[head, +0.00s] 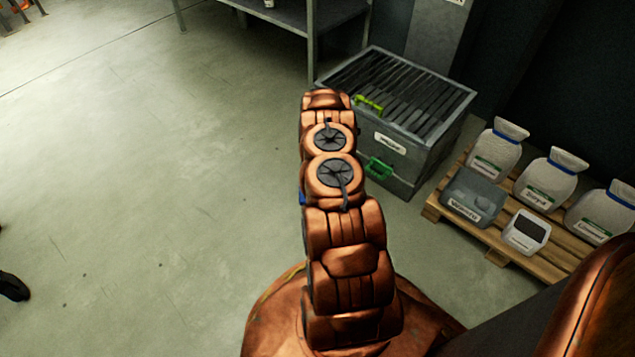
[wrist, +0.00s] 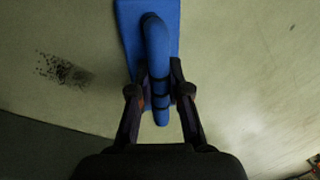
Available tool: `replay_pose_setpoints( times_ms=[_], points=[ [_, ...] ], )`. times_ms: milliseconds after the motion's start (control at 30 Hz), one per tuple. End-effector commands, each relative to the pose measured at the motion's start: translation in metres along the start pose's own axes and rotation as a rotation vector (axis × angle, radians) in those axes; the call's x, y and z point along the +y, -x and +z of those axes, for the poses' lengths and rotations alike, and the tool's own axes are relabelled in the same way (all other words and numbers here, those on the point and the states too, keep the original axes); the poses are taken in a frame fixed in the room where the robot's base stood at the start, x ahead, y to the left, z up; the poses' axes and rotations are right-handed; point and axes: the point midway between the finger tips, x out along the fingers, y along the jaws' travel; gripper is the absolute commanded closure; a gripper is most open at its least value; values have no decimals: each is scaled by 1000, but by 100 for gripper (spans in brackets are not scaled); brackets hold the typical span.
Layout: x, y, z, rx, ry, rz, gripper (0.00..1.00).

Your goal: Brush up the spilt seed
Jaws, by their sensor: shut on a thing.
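My gripper (wrist: 158,88) is shut on the handle of a blue hand tool (wrist: 148,20) in the wrist view. The tool has a rounded handle over a flat, wide blue plate that runs out of the top of the picture. I cannot tell if it is a brush or a pan. A patch of dark spilt seed (wrist: 62,70) lies on the pale floor to the left of the tool, apart from it. In the head view my arm hides the gripper, and the seed is not clearly seen there.
A grey metal bin (head: 428,149) with a slatted top and green handles stands right of my arm. A metal table (head: 312,42) stands behind.

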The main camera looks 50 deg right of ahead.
Motion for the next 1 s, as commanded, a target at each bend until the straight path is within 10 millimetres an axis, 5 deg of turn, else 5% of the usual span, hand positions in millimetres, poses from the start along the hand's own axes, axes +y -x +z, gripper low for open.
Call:
replay_pose_setpoints(
  times_ms=[133, 267, 1000],
  points=[
    [-9, -2, 10, 0, 1, 2, 100],
    [-15, 22, 9, 2, 2, 1, 100],
    [-30, 76, 11, -3, 10, 1, 100]
  ],
)
